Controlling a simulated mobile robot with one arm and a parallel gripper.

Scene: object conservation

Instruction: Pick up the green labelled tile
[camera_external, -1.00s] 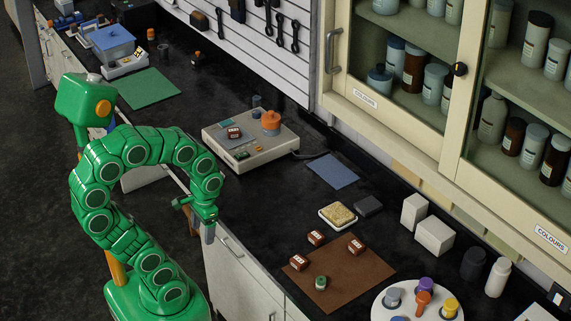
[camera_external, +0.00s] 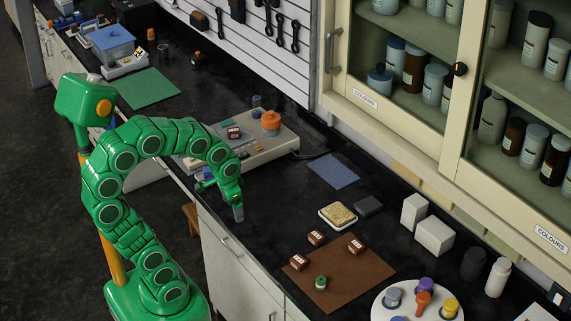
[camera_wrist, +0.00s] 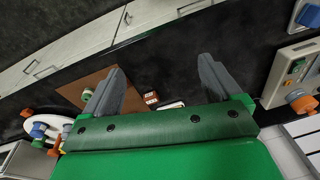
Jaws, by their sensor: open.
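I cannot make out for sure which thing is the green labelled tile. A small teal-green flat square (camera_external: 226,123) lies at the back of the pale device, behind a brown labelled block; no label is readable on it. A small green-topped round piece (camera_external: 320,282) stands on the brown mat (camera_external: 350,285). My gripper (camera_external: 237,211) is over the bench's front part, between device and mat, pointing down. In the wrist view its two grey fingers (camera_wrist: 160,80) are spread apart with nothing between them.
Brown labelled blocks (camera_external: 299,262) sit on the mat. A white round tray (camera_external: 380,312) holds coloured pots. A blue mat (camera_external: 333,172) and sponge dish (camera_external: 338,215) lie behind. Dark bench near my gripper is clear.

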